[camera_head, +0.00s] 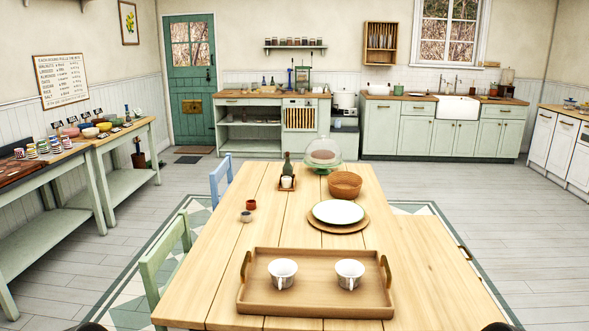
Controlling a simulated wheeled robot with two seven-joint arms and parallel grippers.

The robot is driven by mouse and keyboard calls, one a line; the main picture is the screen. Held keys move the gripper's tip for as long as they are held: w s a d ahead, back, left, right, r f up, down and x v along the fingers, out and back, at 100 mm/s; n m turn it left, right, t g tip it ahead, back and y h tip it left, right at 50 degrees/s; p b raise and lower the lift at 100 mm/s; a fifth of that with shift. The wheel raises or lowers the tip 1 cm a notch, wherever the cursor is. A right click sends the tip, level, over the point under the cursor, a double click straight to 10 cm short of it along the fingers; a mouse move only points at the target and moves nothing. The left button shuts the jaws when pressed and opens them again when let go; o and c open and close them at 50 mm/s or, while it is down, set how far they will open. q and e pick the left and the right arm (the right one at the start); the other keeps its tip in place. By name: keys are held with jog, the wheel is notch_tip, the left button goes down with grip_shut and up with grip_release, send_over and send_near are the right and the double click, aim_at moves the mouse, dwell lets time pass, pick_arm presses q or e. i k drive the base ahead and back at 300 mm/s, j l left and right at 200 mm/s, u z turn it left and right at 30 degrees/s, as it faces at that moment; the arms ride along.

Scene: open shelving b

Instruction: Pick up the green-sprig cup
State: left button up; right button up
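Two white cups stand upright on a wooden tray (315,306) at the near end of the table. The left cup (282,272) and the right cup (349,273) are set apart, with their handles toward me. Any sprig pattern on them is too small to make out, so I cannot tell which is the green-sprig cup. Several patterned cups (32,151) also stand on the side table at the left. Neither gripper is in view; only small dark parts of me show at the bottom edge.
The wooden table (215,285) also holds a white plate (338,212), a woven basket (345,184), a glass dome (323,152), a dark bottle (287,164) and two small pots (246,216). Brass-coloured handles (385,270) rise at the tray's ends. A green chair (163,262) stands at the left.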

aim_at(350, 272)
jog(key=i+l, duration=0.1)
jog(key=l, duration=0.3)
jog(key=i+l+z, duration=0.15)
jog(key=l, duration=0.65)
jog(key=i+l+z, duration=0.1)
jog(key=l, duration=0.25)
jog(key=i+l+z, duration=0.1)
jog(key=l, duration=0.3)
jog(key=i, duration=0.1)
